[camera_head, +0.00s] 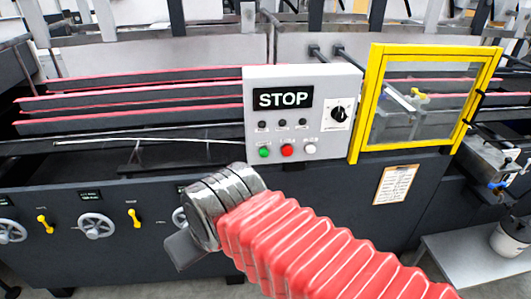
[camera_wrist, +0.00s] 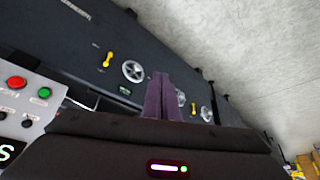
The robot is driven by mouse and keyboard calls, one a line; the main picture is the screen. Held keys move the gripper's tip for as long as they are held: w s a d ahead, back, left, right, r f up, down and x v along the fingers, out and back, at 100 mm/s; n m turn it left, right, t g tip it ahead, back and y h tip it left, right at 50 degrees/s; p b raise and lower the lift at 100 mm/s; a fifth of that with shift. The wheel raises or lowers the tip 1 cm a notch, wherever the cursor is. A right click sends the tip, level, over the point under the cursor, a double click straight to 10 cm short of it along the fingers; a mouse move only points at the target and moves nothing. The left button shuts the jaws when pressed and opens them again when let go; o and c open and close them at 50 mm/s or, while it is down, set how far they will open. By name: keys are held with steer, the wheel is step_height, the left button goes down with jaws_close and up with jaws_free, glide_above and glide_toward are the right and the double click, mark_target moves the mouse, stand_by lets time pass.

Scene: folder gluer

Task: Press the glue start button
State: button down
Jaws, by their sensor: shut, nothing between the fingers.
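The grey control panel (camera_head: 259,95) stands on the machine's front, with a STOP display (camera_head: 283,97) and a black knob (camera_head: 340,113). Its bottom row holds a green button (camera_head: 264,152), a red button (camera_head: 287,150) and a white button (camera_head: 310,148). The small labels are too blurred to read, so I cannot confirm which is glue start. In the wrist view the green button (camera_wrist: 44,92) and red button (camera_wrist: 16,83) show at the left edge. My gripper (camera_wrist: 161,78) is shut and empty, apart from the buttons. In the head view its fingertips are hidden.
A yellow-framed clear guard (camera_head: 428,100) stands right of the panel, with a clipboard (camera_head: 396,184) below it. Handwheels (camera_head: 95,226) and yellow levers (camera_head: 134,218) line the machine's dark front. A white bucket (camera_head: 511,238) sits at the right on a light table.

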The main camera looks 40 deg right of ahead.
mark_target(264, 153)
stand_by(0.3)
steer(key=w+d+f+m+t+y, duration=0.1)
steer(key=w+d+f+m+y, duration=0.2)
steer(key=m, duration=0.7)
steer(key=w+d+f+m+y, duration=0.2)
steer(key=w+d+m, duration=0.3)
steer(key=m, duration=0.4)
steer(key=w+d+f+m+t+h, duration=0.1)
steer(key=d+m+t+h, duration=0.1)
steer(key=d+m, duration=0.7)
steer(key=w+d+f+m+t+h, duration=0.1)
steer(key=w+d+m+t+h, duration=0.1)
steer(key=d+m, duration=0.8)
steer(key=shift+d+f+t, duration=0.3)
steer(key=shift+d+t, duration=0.6)
steer(key=shift+d, duration=0.35)
steer(key=w+d, duration=0.5)
steer(key=w, duration=0.2)
steer(key=shift+w, duration=0.15)
